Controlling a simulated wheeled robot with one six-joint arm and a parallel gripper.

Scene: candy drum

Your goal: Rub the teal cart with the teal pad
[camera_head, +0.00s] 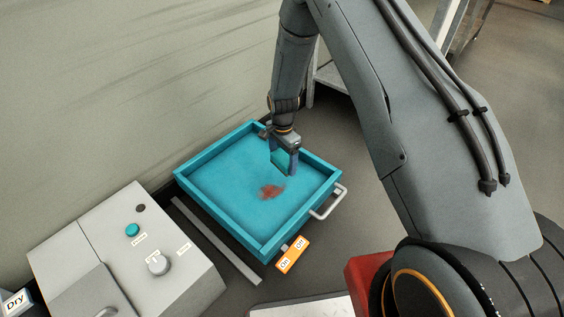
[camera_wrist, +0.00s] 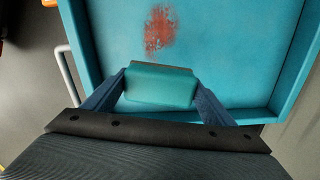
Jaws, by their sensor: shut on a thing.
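The teal cart (camera_head: 215,190) is a shallow open tray with raised rims and a pale side handle. It stands near the wall in the head view and fills much of the wrist view (camera_wrist: 220,35). A reddish-brown stain (camera_head: 271,191) marks its floor, and it also shows in the wrist view (camera_wrist: 160,30). My gripper (camera_head: 284,160) is shut on the teal pad (camera_wrist: 160,86) and holds it over the cart, beside the stain. I cannot tell whether the pad touches the cart floor. The pad's edge facing the stain looks brownish.
A grey control box (camera_head: 130,250) with a teal button and a knob stands at the left. An orange-and-white label (camera_head: 293,254) lies by the cart's front edge. A red object (camera_head: 362,283) is beside my base. A metal shelf frame (camera_head: 328,76) stands behind.

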